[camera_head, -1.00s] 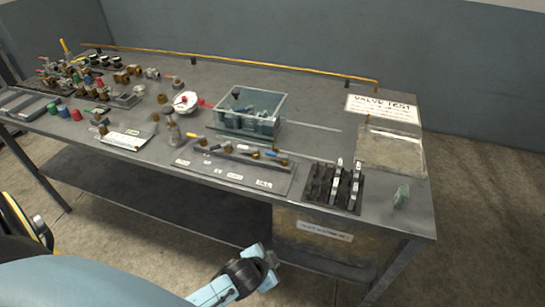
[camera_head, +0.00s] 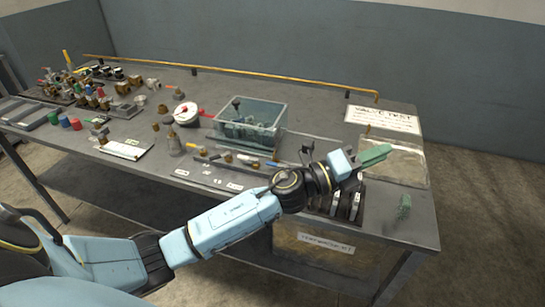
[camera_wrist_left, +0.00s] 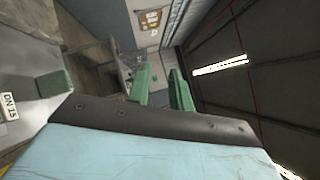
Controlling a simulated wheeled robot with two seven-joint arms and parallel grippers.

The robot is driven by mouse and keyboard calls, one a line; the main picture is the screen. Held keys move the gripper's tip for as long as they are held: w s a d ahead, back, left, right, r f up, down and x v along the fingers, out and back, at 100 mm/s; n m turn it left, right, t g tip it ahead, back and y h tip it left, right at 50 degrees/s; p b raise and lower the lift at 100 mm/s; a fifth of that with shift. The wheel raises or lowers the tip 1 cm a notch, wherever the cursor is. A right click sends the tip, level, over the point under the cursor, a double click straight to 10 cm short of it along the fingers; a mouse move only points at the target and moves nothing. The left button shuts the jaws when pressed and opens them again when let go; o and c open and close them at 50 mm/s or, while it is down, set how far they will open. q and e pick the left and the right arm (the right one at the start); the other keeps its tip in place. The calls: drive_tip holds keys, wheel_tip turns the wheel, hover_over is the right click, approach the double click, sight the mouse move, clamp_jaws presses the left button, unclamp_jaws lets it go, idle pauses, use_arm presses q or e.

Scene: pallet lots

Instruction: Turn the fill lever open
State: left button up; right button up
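A row of small valves with coloured levers sits on a bar on the bench; a yellow lever (camera_head: 191,147) and a blue lever (camera_head: 251,163) stand out. The labels in front are too small to read, so I cannot tell which one is the fill lever. My left gripper (camera_head: 374,156) is raised over the right part of the bench, to the right of the lever row and apart from it. In the left wrist view its two green fingers (camera_wrist_left: 162,90) stand apart with nothing between them. My right gripper is not in view.
A clear bin (camera_head: 282,116) with parts stands behind the levers. A shallow tray (camera_head: 420,170) and the VALVE TEST sign (camera_head: 384,118) are at the right. A small green piece (camera_head: 404,206) stands near the right end. Many fittings crowd the left.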

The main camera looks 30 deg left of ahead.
use_arm(q)
drive_tip(key=d+m+g+h, duration=0.25)
drive_tip(key=m+g, duration=0.45)
drive_tip(key=m, duration=0.4)
drive_tip(key=m+g+y, duration=0.8)
drive_tip(key=m+y, duration=0.1)
drive_tip(key=y, duration=0.8)
hover_over(272, 163)
drive_tip(key=f, duration=0.1)
drive_tip(key=shift+m+h, duration=0.25)
drive_tip(key=shift+m, duration=0.05)
wheel_tip(272, 163, down, 13)
drive_tip(key=shift+r+b, duration=0.1)
drive_tip(key=shift+b, duration=0.2)
clamp_jaws()
